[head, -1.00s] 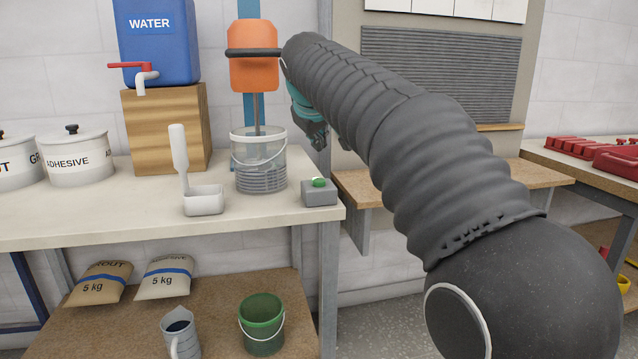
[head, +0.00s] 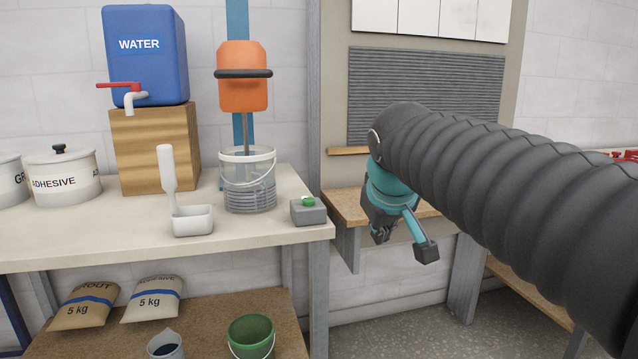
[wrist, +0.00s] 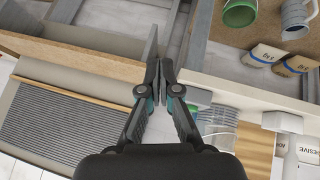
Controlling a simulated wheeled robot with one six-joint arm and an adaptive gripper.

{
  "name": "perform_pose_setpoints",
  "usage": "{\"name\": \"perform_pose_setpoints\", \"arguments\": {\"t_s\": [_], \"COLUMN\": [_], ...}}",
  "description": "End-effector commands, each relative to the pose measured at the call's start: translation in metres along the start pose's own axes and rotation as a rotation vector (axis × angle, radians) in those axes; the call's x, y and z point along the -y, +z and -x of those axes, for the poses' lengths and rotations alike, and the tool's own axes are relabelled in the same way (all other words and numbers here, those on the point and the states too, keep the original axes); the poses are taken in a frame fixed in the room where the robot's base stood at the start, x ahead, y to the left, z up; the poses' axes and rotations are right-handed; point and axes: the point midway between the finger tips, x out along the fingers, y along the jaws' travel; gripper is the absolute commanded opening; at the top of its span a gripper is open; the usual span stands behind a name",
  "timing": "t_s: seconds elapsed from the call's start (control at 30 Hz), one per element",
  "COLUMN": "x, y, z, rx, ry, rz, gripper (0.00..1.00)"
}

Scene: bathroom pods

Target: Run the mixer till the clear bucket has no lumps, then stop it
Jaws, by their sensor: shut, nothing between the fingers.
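The orange mixer (head: 243,85) hangs on a blue post, its shaft reaching down into the clear bucket (head: 248,197) on the bench. Grey ribbed contents show through the bucket wall; I cannot tell whether they hold lumps or whether the shaft is turning. A grey switch box (head: 309,216) with a green button (head: 308,202) sits right of the bucket, near the bench's right end. My gripper (head: 405,243) is to the right of the box, apart from it, over the gap beside the bench. In the wrist view my gripper (wrist: 159,64) is shut and empty, with the clear bucket (wrist: 217,120) at right.
A blue water tank (head: 145,60) on a wooden block and an adhesive pot (head: 62,180) are at left. A wooden ledge (head: 345,205) lies behind my gripper. Bags and a green bucket (head: 251,338) are below.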

Motion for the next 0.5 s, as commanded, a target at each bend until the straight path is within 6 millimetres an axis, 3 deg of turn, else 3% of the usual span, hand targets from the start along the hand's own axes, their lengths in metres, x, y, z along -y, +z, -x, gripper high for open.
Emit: {"name": "perform_pose_setpoints", "arguments": {"t_s": [0.03, 0.1, 0.3, 0.4, 0.5], "x": [-0.001, 0.003, 0.025, 0.039, 0.050], "y": [0.031, 0.071, 0.180, 0.224, 0.255], "z": [0.003, 0.002, -0.007, -0.014, -0.021], "rx": [0.013, 0.035, 0.087, 0.109, 0.123], "ry": [-0.004, -0.015, -0.042, -0.051, -0.057], "rz": [-0.041, -0.099, -0.266, -0.334, -0.384], "gripper": [0.00, 0.00, 0.00, 0.00, 0.00]}}
